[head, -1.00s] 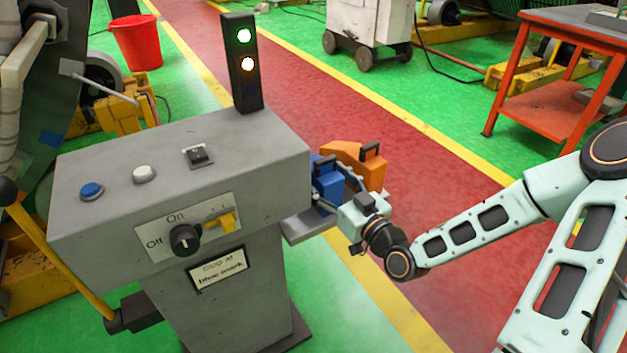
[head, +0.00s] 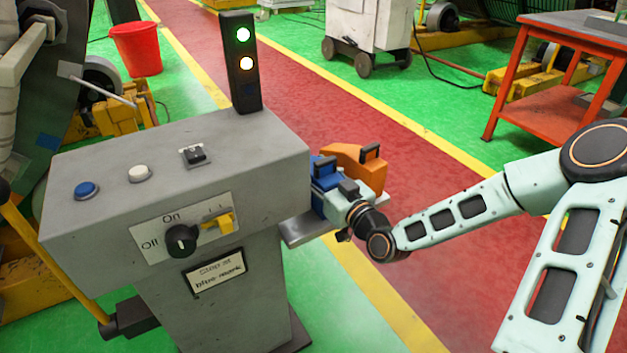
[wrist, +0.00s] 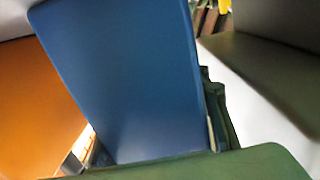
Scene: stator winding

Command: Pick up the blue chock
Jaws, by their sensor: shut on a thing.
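The blue chock (head: 324,172) is beside the right end of the grey console in the head view, above a small metal shelf. In the wrist view the blue chock (wrist: 130,80) fills the middle, tilted and close to the camera. My gripper (head: 333,190) is shut on the blue chock; its fingers are mostly hidden behind its own body in the head view. An orange chock (head: 362,170) with a black handle stands just right of and behind the blue one; it also shows at the left of the wrist view (wrist: 35,115). Whether the blue chock touches the shelf cannot be told.
The grey console (head: 190,180) with buttons, a dial and a signal light (head: 243,65) stands directly left of my gripper. The metal shelf (head: 305,230) juts from its right side. An orange-red table (head: 545,120) is at the back right. Red floor between is clear.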

